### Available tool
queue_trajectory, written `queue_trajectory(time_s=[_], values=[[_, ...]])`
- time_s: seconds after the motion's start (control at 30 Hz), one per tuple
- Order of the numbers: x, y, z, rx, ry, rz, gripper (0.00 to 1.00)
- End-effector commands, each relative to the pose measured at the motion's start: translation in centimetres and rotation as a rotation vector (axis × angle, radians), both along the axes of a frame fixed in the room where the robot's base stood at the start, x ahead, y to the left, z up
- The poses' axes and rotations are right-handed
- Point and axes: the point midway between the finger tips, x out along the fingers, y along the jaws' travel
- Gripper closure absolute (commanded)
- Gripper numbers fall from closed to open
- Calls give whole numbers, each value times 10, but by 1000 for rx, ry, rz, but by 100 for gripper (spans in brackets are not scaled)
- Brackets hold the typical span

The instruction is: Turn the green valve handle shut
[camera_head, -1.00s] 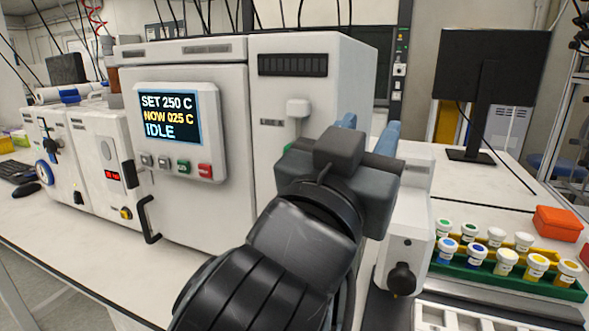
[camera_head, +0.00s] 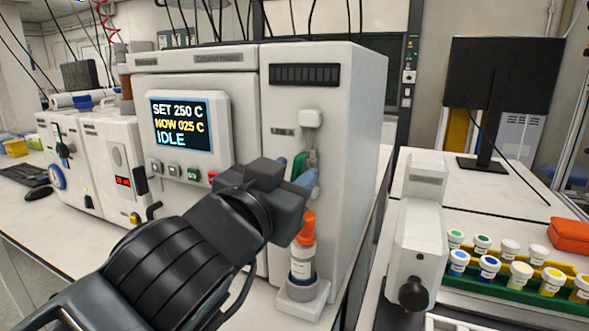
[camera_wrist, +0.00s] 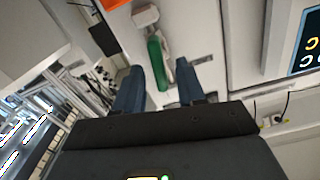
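The green valve handle (camera_head: 299,166) is on the front of the white reactor cabinet, below a small white fitting (camera_head: 311,118). In the head view my gripper partly covers it. My gripper (camera_head: 297,172) has its blue fingers at the handle. In the wrist view the green handle (camera_wrist: 158,61) lies between the two fingertips of my gripper (camera_wrist: 159,68), with a visible gap on each side. The fingers are apart and hold nothing. I cannot tell how deep the handle sits between them.
A bottle with an orange cap (camera_head: 302,250) stands on a white base just below my gripper. The control panel (camera_head: 183,135) reads SET 250 C, NOW 025 C, IDLE. A white device with a black knob (camera_head: 413,292) and a green rack of vials (camera_head: 506,282) are to the right.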

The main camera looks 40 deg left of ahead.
Motion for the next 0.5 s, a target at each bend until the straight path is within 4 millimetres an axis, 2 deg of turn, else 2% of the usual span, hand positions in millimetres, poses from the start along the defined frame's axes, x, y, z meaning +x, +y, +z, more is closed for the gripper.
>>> queue_trajectory(time_s=[0.13, 0.4, 0.5], values=[[8, 2, 0, 0, 0, 0, 61], [9, 2, 0, 0, -1, 0, 61], [9, 2, 0, 0, -1, 0, 70]])
